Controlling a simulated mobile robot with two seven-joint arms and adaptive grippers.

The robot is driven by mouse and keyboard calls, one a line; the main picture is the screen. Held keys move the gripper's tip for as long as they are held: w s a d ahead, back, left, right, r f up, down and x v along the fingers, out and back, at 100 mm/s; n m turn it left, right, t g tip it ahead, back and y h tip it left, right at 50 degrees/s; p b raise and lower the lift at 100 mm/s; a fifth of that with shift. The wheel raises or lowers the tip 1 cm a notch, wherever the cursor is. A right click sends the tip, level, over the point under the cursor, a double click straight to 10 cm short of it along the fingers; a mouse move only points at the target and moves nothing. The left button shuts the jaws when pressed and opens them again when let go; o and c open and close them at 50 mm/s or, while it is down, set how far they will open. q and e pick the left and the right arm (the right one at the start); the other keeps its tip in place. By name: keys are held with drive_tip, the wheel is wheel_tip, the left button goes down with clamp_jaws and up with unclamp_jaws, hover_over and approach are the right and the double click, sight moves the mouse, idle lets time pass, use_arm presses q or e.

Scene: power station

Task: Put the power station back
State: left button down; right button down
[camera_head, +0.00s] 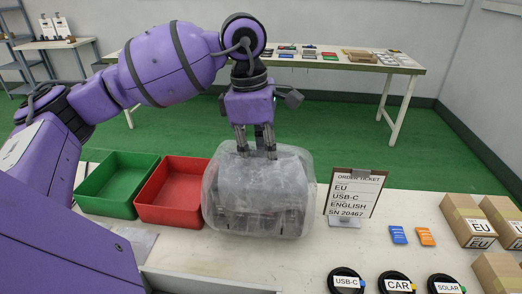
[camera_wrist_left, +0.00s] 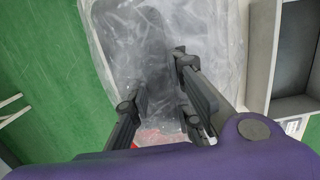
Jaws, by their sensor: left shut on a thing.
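The power station (camera_head: 262,200) is a grey unit wrapped in cloudy clear plastic, at the middle of the near table. It also shows in the left wrist view as a dark shape under wrinkled plastic (camera_wrist_left: 120,55). My left gripper (camera_head: 258,155) comes down on its top from above and is shut on it; the plastic partly hides the fingertips. In the left wrist view my left gripper (camera_wrist_left: 160,75) has its fingers against the wrapping. I cannot tell whether the underside is clear of the table. My right gripper is not in view.
A green bin (camera_head: 112,206) and a red bin (camera_head: 155,214) stand left of it. An order ticket (camera_head: 355,193) reading EU, USB-C, English stands right of it. Further right are a blue card (camera_head: 398,235), an orange card (camera_head: 425,237), round labelled pieces (camera_head: 397,284) and cartons (camera_head: 466,215).

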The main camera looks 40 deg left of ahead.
use_arm(q)
drive_tip(key=shift+f, duration=0.8)
drive_tip(key=shift+d, duration=0.1)
drive_tip(key=c, duration=2)
unclamp_jaws()
drive_tip(key=shift+f, duration=0.35)
drive_tip(key=shift+c, duration=0.2)
drive_tip(key=o, duration=0.5)
drive_tip(key=shift+s+r, duration=0.1)
drive_tip(key=shift+c, duration=0.2)
drive_tip(key=r, duration=0.4)
drive_tip(key=a+r, duration=0.1)
drive_tip(key=r, duration=0.7)
drive_tip(key=shift+s+a+p, duration=0.15)
drive_tip(key=shift+s+p, duration=0.25)
